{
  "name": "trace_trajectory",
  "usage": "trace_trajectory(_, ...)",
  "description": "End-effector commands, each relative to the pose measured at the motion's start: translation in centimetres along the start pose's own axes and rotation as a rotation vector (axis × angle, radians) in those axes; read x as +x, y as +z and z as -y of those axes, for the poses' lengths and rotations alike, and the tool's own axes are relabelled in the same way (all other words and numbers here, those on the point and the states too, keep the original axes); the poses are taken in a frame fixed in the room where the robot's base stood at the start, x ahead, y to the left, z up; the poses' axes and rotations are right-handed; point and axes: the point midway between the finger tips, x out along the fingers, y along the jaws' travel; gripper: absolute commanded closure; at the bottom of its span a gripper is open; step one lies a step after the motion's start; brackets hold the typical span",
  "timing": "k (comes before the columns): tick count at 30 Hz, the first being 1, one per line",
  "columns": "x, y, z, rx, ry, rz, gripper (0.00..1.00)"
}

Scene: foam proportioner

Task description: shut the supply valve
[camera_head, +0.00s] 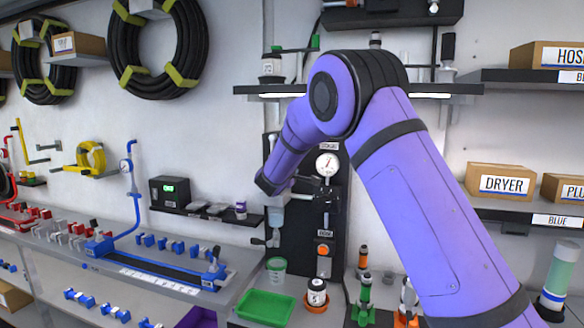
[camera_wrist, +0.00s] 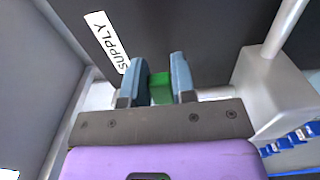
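In the wrist view, the two blue-grey fingers of my gripper (camera_wrist: 160,82) stand a narrow gap apart. A green block-like handle (camera_wrist: 160,88) fills that gap, with a finger close against each side. A white SUPPLY label (camera_wrist: 107,42) is on the dark panel just left of the fingers, so the green piece appears to be the supply valve's handle. The valve body behind it is hidden. In the head view, my arm reaches to the dark panel (camera_head: 292,240); my fingers and the handle cannot be made out there.
A gauge (camera_head: 327,164) and pipework are on the panel right of my wrist. In the wrist view, a grey housing (camera_wrist: 275,90) with a pipe is close on the right. A clear cup (camera_head: 276,269), green tray (camera_head: 266,307) and jar (camera_head: 317,291) stand on the bench below.

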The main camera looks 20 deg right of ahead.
Motion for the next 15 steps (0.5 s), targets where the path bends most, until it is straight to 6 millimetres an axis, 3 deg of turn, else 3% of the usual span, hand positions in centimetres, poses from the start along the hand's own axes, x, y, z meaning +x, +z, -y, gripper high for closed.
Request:
trace_trajectory(1, -0.05, 0.00, 0.26, -0.001, -0.004, 0.000, 0.65)
trace_trajectory(3, -0.04, 0.00, 0.22, -0.001, -0.003, 0.000, 0.51)
trace_trajectory(15, -0.78, -0.05, 0.05, -0.001, -0.002, -0.001, 0.51)
